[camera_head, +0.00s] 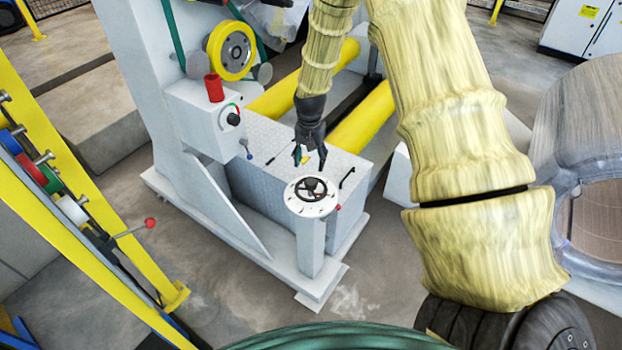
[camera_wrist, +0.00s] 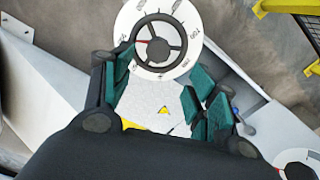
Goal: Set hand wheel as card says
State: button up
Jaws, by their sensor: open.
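The hand wheel (camera_head: 312,186) is a dark spoked ring with a dark hub, lying on a round white dial plate (camera_head: 297,205) on top of a pale post. In the wrist view the hand wheel (camera_wrist: 162,41) shows beyond my fingers, with a small red mark at its left side. Dark marks and lettering ring the plate, too small to read surely. My gripper (camera_head: 309,156) is open and empty, pointing down above and just behind the wheel, apart from it. Its teal finger pads (camera_wrist: 160,88) frame the machine's top in the wrist view. I cannot make out a card.
A grey box with a knob (camera_head: 229,116) and a red cylinder (camera_head: 214,87) stands left of my gripper. Yellow rollers (camera_head: 362,117) lie behind. A small blue-tipped lever (camera_head: 246,147) and a black handle (camera_head: 346,178) flank the wheel. A wrapped coil (camera_head: 590,130) stands at right.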

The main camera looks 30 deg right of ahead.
aim_at(311, 181)
jog(key=shift+d+f, duration=0.15)
jog(key=shift+f, duration=0.4)
jog(key=shift+f+p, duration=1.25)
jog(key=shift+f, duration=3.55)
jog(key=c, duration=1)
